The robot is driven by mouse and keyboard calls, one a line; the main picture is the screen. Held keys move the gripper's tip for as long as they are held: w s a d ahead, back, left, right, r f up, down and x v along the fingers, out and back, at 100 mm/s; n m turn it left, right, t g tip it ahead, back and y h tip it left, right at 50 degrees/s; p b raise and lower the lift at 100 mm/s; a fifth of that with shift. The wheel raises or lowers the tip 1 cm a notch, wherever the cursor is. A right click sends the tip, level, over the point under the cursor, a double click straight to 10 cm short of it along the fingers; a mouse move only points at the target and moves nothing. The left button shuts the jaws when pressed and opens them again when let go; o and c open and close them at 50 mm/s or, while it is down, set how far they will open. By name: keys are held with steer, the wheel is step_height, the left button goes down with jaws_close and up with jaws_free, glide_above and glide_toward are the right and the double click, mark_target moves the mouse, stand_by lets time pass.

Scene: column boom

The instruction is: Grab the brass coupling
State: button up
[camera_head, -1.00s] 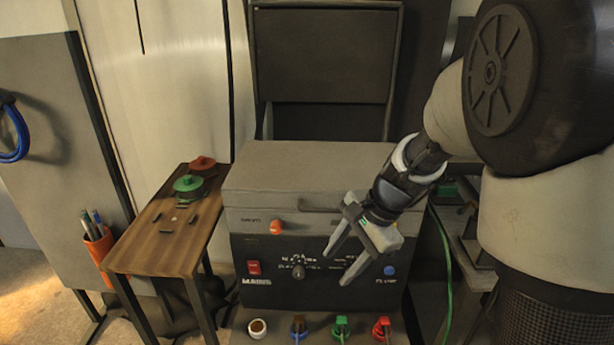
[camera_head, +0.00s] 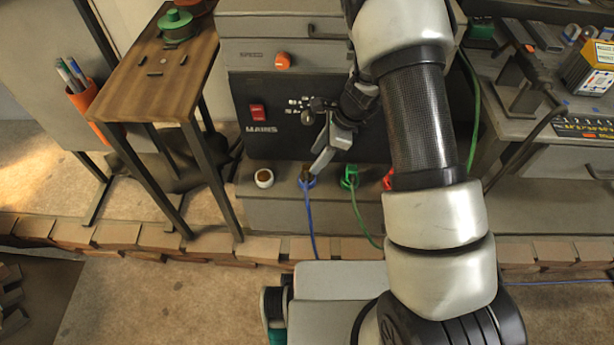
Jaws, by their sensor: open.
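A low row of fittings sits on the ledge below the grey machine. At its left is a white round fitting (camera_head: 264,178) with a brown, brass-like centre. Right of it is a blue fitting (camera_head: 306,182) with a brownish top and a blue hose hanging from it. I cannot tell for sure which brass-coloured part is the coupling. A green fitting (camera_head: 349,179) and a red fitting (camera_head: 387,180), partly hidden by my arm, follow to the right. My gripper (camera_head: 320,155) is open and empty, its fingers pointing down-left, just above and right of the blue fitting in the picture.
The machine's front panel (camera_head: 283,140) with switch and knobs stands close behind my gripper. A wooden table (camera_head: 155,95) with a green-lidded item (camera_head: 176,25) stands at left. A cluttered bench (camera_head: 540,130) is at right. A brick edging (camera_head: 160,238) crosses the floor.

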mark_target(307, 167)
steer(key=shift+a+b+x, duration=0.2)
steer(key=shift+b+x, duration=0.85)
steer(key=shift+x, duration=2.5)
steer(key=shift+w+r, duration=0.15)
steer(key=shift+w, duration=0.05)
steer(key=c, duration=1.1)
steer(key=shift+o, duration=0.2)
steer(key=shift+r, duration=0.1)
